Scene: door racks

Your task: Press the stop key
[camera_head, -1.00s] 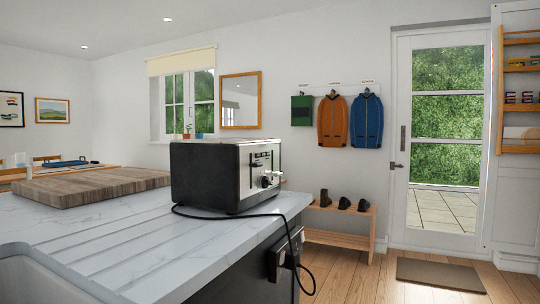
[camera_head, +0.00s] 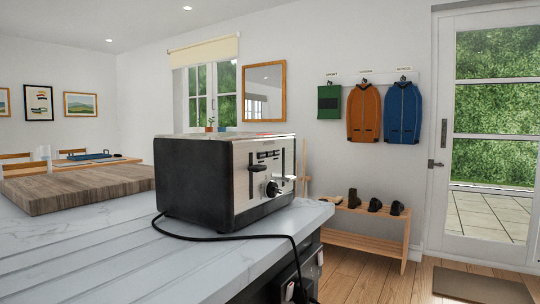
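A black and steel toaster (camera_head: 207,182) stands upright on the white marble-look counter (camera_head: 105,255), near its right end. Its steel control face points to the right and toward me, with lever slots, a round dark knob (camera_head: 272,189) and a short row of small dark keys (camera_head: 268,155) near the top. The key labels are too small to read, so I cannot tell which is the stop key. My gripper is not in view.
A black cord (camera_head: 225,237) runs from the toaster over the counter edge. A thick wooden board (camera_head: 85,188) lies at the left. A shoe bench (camera_head: 365,225) stands by the far wall beneath hanging jackets. Wooden floor (camera_head: 385,285) is open at the right.

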